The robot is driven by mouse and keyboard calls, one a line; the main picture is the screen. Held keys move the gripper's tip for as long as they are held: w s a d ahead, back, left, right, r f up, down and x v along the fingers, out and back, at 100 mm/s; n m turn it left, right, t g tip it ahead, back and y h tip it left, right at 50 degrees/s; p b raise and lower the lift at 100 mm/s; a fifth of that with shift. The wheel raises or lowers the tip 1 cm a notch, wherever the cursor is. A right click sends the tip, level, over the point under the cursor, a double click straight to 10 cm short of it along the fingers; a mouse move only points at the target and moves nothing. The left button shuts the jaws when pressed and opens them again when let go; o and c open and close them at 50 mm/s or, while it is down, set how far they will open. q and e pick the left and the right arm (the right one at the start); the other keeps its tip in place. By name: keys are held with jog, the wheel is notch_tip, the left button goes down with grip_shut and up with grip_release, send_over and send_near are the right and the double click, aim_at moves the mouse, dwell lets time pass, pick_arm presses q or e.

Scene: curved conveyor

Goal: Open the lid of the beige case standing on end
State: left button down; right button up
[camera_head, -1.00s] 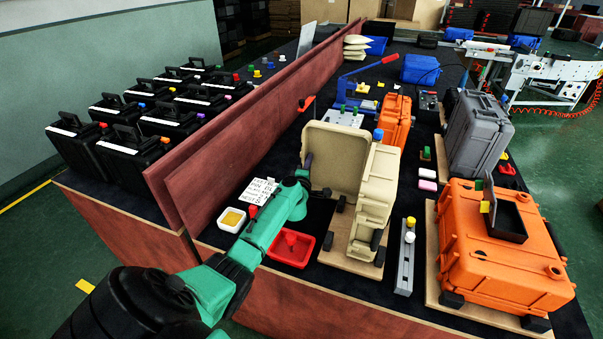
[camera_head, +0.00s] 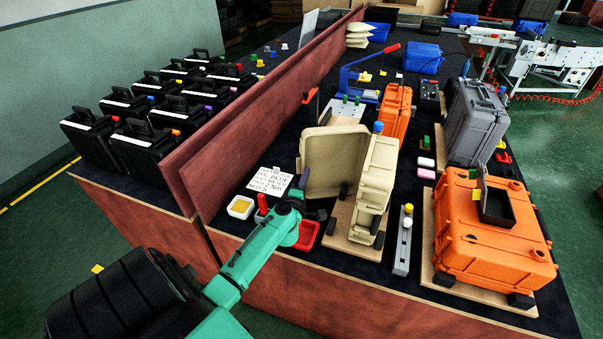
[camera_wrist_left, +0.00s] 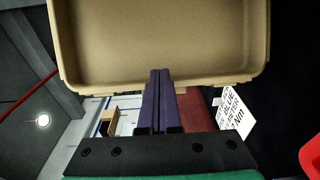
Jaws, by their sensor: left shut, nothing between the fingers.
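The beige case (camera_head: 376,188) stands on end on a wooden board in the head view. Its lid (camera_head: 332,160) is swung open to the left, with its hollow inner side facing the front. My left gripper (camera_head: 304,178) is at the lid's lower left edge, with its fingers pointing up. In the left wrist view its two dark fingers (camera_wrist_left: 158,74) are shut together with nothing between them. Their tips overlap the lower rim of the beige lid (camera_wrist_left: 160,45) in that view; I cannot tell whether they touch it. My right gripper is not in view.
A red tray (camera_head: 307,236) lies beside the case board, partly behind my arm. An orange case (camera_head: 490,235) stands to the right, past a grey block (camera_head: 403,240). A red partition (camera_head: 260,105) runs behind the sign.

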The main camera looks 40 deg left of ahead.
pick_arm(q)
jog(key=shift+s+a+f+g+y, duration=0.2)
jog(key=shift+s+a+g+y, duration=0.15)
jog(key=shift+a, duration=0.4)
jog(key=s+d+n+g+y+b, duration=0.1)
jog(key=s+d+b, duration=0.1)
jog(key=s+b, duration=0.1)
jog(key=s+d+n+g+y+b, duration=0.1)
jog(key=s+d+n+y+b, duration=0.1)
jog(key=s+d+b, duration=0.1)
jog(key=s+d+n+g+y+b, duration=0.1)
jog(key=s+d+y+b, duration=0.1)
jog(key=s+b, duration=0.2)
jog(key=shift+d+f+g+b, duration=0.1)
jog(key=shift+d+g+b, duration=0.2)
jog(key=shift+b, duration=0.25)
jog(key=w+d+p+x, duration=0.1)
jog(key=x, duration=1.3)
